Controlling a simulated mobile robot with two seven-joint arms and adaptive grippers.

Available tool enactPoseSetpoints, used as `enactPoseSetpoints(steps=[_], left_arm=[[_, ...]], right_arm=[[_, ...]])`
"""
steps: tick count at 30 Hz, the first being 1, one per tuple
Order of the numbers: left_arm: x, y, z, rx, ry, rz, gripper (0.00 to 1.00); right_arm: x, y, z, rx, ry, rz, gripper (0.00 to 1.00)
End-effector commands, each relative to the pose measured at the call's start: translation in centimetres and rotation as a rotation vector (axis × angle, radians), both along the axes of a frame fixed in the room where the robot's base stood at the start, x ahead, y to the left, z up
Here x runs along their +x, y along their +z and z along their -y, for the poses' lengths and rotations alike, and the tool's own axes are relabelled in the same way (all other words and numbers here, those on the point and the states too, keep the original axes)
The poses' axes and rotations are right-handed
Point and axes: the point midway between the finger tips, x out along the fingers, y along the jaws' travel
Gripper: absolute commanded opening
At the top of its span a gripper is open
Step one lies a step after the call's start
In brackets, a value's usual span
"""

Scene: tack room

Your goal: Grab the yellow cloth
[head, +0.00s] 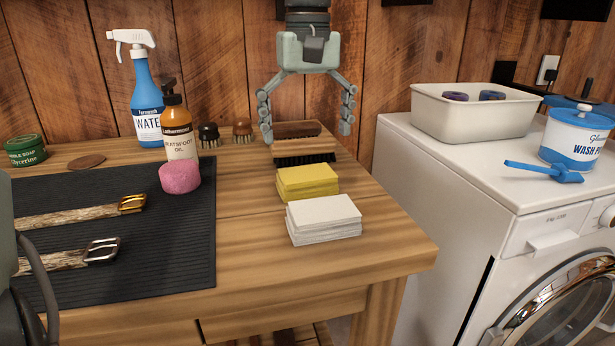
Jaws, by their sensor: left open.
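The yellow cloth (307,180) is a folded stack lying on the wooden table, just behind a folded white cloth (323,218). My left gripper (306,128) points down over the back of the table, behind the yellow cloth in the picture. Its two fingers are spread wide with nothing between them that it holds. It does not appear to touch the yellow cloth. My right gripper is not in view.
Brushes (304,158) lie behind the yellow cloth. At left are a pink sponge (180,178), an oil bottle (178,130), a blue spray bottle (147,95) and a black mat (180,240) with buckled straps. The washer (440,165) stands right. The table's front right is clear.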

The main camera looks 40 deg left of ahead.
Motion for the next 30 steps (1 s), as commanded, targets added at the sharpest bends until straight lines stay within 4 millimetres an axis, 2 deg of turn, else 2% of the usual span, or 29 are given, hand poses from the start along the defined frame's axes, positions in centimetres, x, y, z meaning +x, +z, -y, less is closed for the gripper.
enactPoseSetpoints(steps=[12,16,22,30], left_arm=[[-0.6,-5.6,0.1,-0.001,0.003,-0.002,1.0],[-0.5,-6.4,0.1,-0.001,0.002,0.0,1.0],[-0.5,-6.4,0.1,-0.001,0.003,0.002,1.0],[-0.5,-6.4,0.1,-0.001,0.003,0.002,0.68]], right_arm=[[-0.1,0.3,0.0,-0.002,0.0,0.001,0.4],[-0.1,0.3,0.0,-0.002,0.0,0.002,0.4],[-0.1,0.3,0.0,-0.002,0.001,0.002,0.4],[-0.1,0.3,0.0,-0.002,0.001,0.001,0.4]])
